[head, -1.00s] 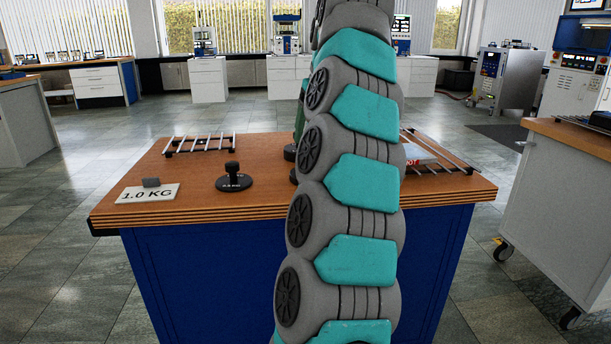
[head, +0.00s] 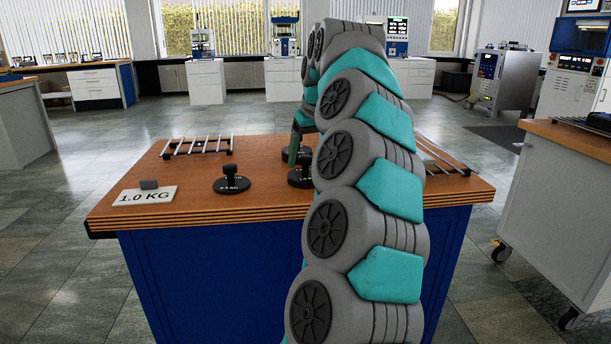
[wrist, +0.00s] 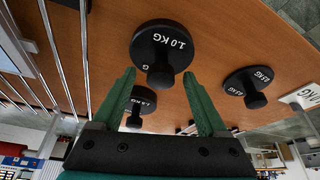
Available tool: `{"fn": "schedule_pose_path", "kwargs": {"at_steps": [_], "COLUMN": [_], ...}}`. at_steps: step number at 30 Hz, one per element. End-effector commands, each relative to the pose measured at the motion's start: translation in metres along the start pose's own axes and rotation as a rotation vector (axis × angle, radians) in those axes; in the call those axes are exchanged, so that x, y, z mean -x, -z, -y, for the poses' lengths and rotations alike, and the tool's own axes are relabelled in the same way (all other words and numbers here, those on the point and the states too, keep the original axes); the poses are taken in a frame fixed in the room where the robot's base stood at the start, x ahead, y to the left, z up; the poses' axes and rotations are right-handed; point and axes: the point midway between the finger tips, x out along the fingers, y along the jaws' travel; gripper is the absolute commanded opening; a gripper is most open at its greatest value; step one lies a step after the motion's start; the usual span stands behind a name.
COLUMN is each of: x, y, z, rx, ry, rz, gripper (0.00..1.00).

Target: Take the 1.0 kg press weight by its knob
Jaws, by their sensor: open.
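The 1.0 kg press weight, a black disc with a knob, is at the top middle of the wrist view (wrist: 160,48), its label readable. My gripper (wrist: 160,78) is open, with its green fingers on either side of the knob in that picture. Whether the knob is fully between them in depth I cannot tell. In the head view, my gripper (head: 294,150) is over the table and partly hidden by my arm. The weight just below it (head: 298,181) appears to be the same one, partly covered by the arm.
The 0.5 kg weight (head: 231,184) stands to the left, also in the wrist view (wrist: 248,82). Another black weight (wrist: 140,100) stands behind. A 1.0 KG sign (head: 146,197) lies at the table's left. Racks stand back left (head: 198,146) and right (head: 445,158).

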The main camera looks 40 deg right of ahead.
Motion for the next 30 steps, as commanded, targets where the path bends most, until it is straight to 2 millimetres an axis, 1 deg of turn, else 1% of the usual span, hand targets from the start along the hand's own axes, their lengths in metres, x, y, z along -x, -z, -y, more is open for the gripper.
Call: {"fn": "schedule_pose_path", "kwargs": {"at_steps": [3,10,30], "x": [-0.0099,-0.0113,-0.0111], "y": [-0.0008,-0.0002,-0.0002], "z": [0.0012,0.0008,0.0006], "rx": [0.001,0.001,0.0], "ry": [0.002,0.001,0.0], "rz": [0.004,0.001,0.001], "gripper": [0.76,0.76,0.01]}}
